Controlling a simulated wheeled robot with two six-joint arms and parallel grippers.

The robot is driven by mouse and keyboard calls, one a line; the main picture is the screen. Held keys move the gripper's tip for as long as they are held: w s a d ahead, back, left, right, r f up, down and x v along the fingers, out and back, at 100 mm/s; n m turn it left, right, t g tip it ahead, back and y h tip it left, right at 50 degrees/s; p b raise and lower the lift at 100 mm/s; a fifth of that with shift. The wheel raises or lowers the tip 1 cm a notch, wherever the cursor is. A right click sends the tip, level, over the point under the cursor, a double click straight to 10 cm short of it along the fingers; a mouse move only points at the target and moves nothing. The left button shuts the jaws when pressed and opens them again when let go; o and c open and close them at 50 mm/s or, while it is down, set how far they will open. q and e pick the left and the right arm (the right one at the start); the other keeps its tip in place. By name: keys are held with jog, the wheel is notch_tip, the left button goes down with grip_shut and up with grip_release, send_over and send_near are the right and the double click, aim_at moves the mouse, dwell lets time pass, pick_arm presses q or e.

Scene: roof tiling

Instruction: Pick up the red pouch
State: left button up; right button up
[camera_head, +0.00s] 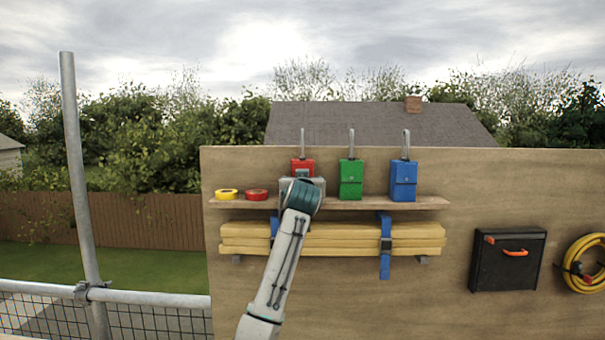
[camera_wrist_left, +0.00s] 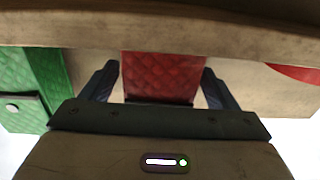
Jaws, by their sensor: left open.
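In the left wrist view, which is upside down, the red pouch (camera_wrist_left: 162,75) lies between the two spread fingers of my left gripper (camera_wrist_left: 160,72). The gripper is open, with a finger on each side of the pouch. Whether the fingers touch it I cannot tell. My right gripper is not in view.
A green pouch (camera_head: 350,180) and a blue pouch (camera_head: 403,181) are to the right. A yellow tape roll (camera_head: 227,194) and red tape roll (camera_head: 256,194) lie left on the shelf (camera_head: 425,202). Strapped timber (camera_head: 330,240) is below. A black case (camera_head: 508,262) and yellow coil (camera_head: 585,262) hang right.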

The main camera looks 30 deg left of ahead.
pick_arm(q)
jog(key=shift+w+a, duration=0.3)
jog(key=shift+w, duration=0.05)
jog(key=shift+d, duration=0.1)
jog(key=c, duration=1.1)
jog(key=shift+c, duration=1.2)
jog(key=shift+r, duration=0.15)
